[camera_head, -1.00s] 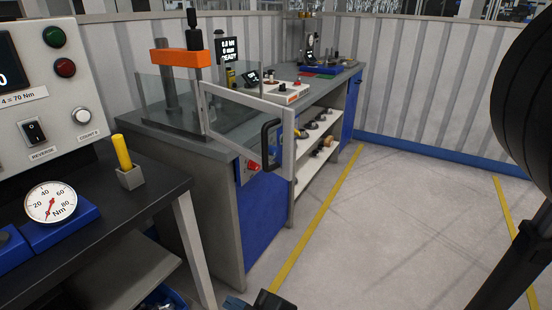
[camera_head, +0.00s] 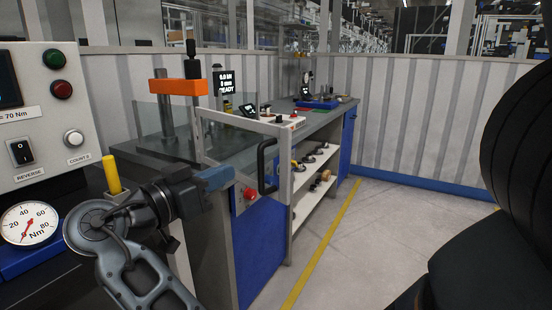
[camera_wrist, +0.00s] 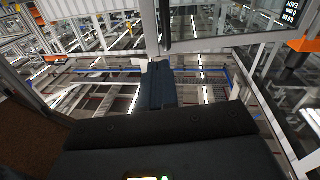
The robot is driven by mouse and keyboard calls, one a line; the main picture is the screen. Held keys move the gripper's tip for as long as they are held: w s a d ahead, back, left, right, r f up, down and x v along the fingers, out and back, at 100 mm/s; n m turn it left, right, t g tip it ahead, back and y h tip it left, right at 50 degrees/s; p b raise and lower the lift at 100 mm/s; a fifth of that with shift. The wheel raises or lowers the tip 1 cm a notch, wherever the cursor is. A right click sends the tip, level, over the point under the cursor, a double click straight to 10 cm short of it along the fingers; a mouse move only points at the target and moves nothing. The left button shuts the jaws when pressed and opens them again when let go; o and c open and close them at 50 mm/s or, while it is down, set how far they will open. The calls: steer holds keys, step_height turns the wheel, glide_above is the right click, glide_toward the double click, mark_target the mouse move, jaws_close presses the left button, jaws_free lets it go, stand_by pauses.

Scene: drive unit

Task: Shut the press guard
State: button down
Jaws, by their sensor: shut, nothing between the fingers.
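The press guard (camera_head: 243,122) is a clear panel in a grey frame. It stands swung out from the bench, open, with a black handle (camera_head: 264,166) at its free edge. The press (camera_head: 180,87) with its orange crosspiece is behind it. My gripper (camera_head: 222,177) is at the near side of the guard, left of the handle, its fingers pointing right. Whether it touches the frame I cannot tell. In the wrist view the fingers (camera_wrist: 157,84) are shut and empty, with a grey frame bar (camera_wrist: 215,41) beyond the tips.
A red button (camera_head: 249,193) is on the bench front close to my gripper. A control panel (camera_head: 45,110) and a dial gauge (camera_head: 30,223) stand at the left. A black tyre-like object (camera_head: 520,150) fills the right edge. The floor (camera_head: 370,235) right of the bench is open.

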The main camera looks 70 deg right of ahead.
steer(key=r+m+g+y, duration=0.1)
steer(key=m+g, duration=0.1)
steer(key=p, duration=0.2)
glide_toward(286, 147)
steer(key=x, duration=0.6)
steer(key=shift+s, duration=0.1)
steer(key=shift+s+d, duration=0.15)
steer(key=shift+d, duration=0.2)
